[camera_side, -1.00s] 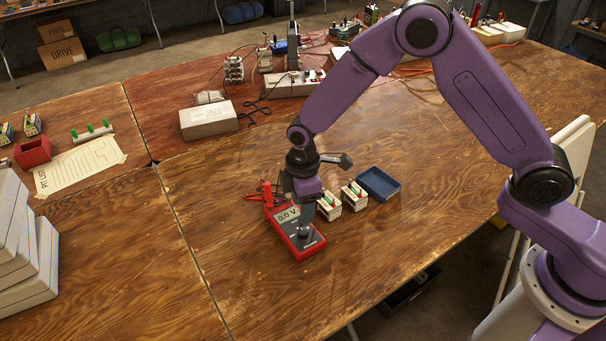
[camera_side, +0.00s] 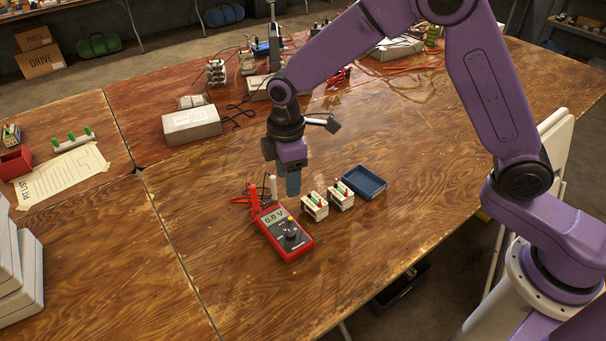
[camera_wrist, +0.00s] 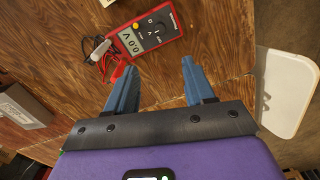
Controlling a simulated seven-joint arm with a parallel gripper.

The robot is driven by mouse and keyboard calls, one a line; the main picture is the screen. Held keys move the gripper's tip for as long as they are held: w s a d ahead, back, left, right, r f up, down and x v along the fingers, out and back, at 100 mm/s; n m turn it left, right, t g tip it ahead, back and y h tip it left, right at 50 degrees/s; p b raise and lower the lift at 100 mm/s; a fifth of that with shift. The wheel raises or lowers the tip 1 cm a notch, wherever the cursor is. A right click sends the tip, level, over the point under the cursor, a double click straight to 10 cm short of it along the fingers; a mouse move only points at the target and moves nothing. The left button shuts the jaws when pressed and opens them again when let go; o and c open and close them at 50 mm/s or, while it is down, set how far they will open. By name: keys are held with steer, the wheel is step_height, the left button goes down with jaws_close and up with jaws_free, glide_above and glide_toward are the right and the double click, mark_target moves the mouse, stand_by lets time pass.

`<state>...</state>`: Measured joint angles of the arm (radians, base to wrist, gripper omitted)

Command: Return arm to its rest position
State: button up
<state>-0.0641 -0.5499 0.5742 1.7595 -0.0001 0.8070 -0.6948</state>
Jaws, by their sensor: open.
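My gripper (camera_side: 285,184) hangs above the wooden bench, just behind a red multimeter (camera_side: 284,236) in the side view. In the wrist view my gripper (camera_wrist: 159,72) shows two blue fingers spread apart with nothing between them. The multimeter lies flat on the bench, and its display reads 0.0 V. It also shows in the wrist view (camera_wrist: 145,32), beyond the fingertips and apart from them. Red and white probe leads (camera_side: 256,195) lie at its top end.
Two small battery blocks (camera_side: 328,201) and a blue tray (camera_side: 364,182) stand right of the gripper. A white box (camera_side: 192,125) is behind left. A paper list (camera_side: 60,176), a red bin (camera_side: 15,163) and stacked pale cases (camera_side: 18,265) are at left.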

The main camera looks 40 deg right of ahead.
steer(key=s+d+r, duration=0.3)
steer(key=s+d, duration=0.3)
steer(key=s, duration=0.3)
steer(key=s+d+r+m, duration=0.1)
steer(key=s+d+r, duration=0.1)
steer(key=s+d, duration=0.4)
steer(key=s+d+r+m, duration=0.1)
steer(key=s+d+r, duration=0.2)
steer(key=s, duration=1.1)
steer(key=d, duration=0.3)
steer(key=shift+r, duration=0.3)
